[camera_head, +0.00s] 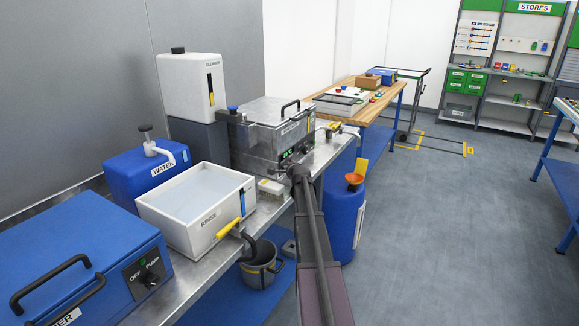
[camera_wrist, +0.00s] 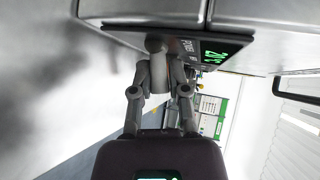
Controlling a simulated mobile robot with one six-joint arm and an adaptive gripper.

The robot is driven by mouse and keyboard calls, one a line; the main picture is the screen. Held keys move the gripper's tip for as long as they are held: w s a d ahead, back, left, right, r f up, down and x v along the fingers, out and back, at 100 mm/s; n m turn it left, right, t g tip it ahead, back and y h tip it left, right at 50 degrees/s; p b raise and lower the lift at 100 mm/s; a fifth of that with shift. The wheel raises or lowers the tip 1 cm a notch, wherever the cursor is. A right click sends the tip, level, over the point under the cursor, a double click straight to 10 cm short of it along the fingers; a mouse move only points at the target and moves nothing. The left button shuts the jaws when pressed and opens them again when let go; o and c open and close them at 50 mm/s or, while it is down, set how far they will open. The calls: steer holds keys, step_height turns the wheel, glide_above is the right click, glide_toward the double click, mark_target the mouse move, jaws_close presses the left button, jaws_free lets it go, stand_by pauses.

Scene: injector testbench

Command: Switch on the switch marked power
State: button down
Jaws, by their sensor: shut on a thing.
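The steel ultrasonic-type tank (camera_head: 268,135) stands on the bench with a dark control panel and a lit green display (camera_head: 289,154). In the wrist view the panel (camera_wrist: 187,46) and its green display (camera_wrist: 222,53) show close up, with small white lettering too partial to read surely. My gripper (camera_head: 297,170) is at the front of this panel. In the wrist view my gripper (camera_wrist: 156,50) is shut with its fingertips at the panel, left of the display, on what looks like the power switch. The switch is mostly hidden by the fingers, so its position cannot be told.
A white rinse tray (camera_head: 195,228) with a yellow-handled valve and a blue water container (camera_head: 128,184) stand left of the tank. The floor farther right is clear.

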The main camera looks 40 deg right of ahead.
steer(key=shift+w+r+g+p, duration=0.2)
steer(key=shift+g+p, duration=0.3)
steer(key=shift+p, duration=0.05)
steer(key=shift+n, duration=0.3)
steer(key=c, duration=0.6)
jaws_free()
steer(key=shift+s, duration=0.1)
steer(key=shift+f, duration=0.1)
steer(key=shift+f+t+b, duration=0.25)
steer(key=shift+t+b, duration=0.05)
steer(key=shift+b, duration=0.5)
